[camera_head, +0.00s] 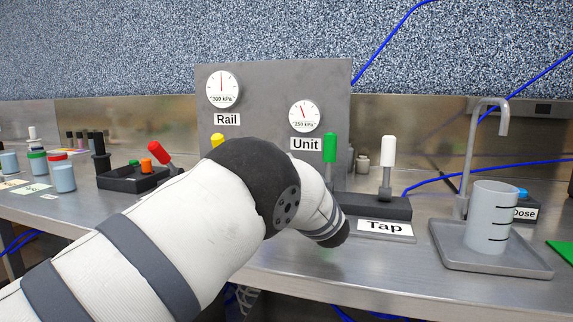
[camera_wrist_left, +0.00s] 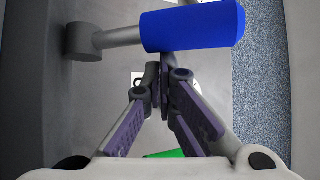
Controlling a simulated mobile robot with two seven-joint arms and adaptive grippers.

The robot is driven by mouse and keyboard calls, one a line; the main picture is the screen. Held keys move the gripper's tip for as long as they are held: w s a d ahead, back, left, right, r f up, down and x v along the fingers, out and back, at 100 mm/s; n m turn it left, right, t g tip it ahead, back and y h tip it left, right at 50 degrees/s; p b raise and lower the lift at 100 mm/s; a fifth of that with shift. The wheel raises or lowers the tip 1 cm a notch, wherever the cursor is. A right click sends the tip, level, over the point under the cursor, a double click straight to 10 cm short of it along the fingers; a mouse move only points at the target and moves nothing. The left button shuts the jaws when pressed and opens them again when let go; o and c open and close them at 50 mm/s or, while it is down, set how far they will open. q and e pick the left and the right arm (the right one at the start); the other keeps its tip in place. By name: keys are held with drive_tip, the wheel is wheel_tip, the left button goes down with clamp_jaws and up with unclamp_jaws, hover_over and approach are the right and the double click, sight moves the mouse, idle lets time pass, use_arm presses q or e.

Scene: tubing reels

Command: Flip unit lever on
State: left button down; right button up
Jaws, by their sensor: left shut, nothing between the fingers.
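The grey panel (camera_head: 275,75) carries a gauge above the "Unit" label (camera_head: 306,144) and another above "Rail". A green handle (camera_head: 330,147) stands at the panel's right edge. My left arm covers the panel's lower part, and my left gripper is hidden behind it in the head view. In the left wrist view a blue handle (camera_wrist_left: 192,26) sits on a grey lever shaft (camera_wrist_left: 118,38) with a round pivot. My left gripper (camera_wrist_left: 163,72) is shut and empty, its fingertips close to the blue handle's edge; I cannot tell if they touch. The right gripper is not in view.
To the right stand a white-handled tap lever (camera_head: 387,160) with a "Tap" label and a beaker (camera_head: 491,215) on a grey tray under a spout. To the left are a red handle (camera_head: 158,152), a black box and several jars.

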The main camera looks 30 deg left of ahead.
use_arm(q)
drive_tip(key=shift+s+a+f, duration=0.1)
drive_tip(key=shift+a+f, duration=0.05)
drive_tip(key=shift+a, duration=0.05)
drive_tip(key=r+v, duration=0.1)
drive_tip(key=v, duration=0.7)
drive_tip(key=d+r+v, duration=0.1)
drive_tip(key=r+v, duration=0.1)
drive_tip(key=v, duration=0.6)
drive_tip(key=shift+s+d+r, duration=0.15)
drive_tip(key=shift+s+r, duration=0.05)
drive_tip(key=shift+s, duration=0.25)
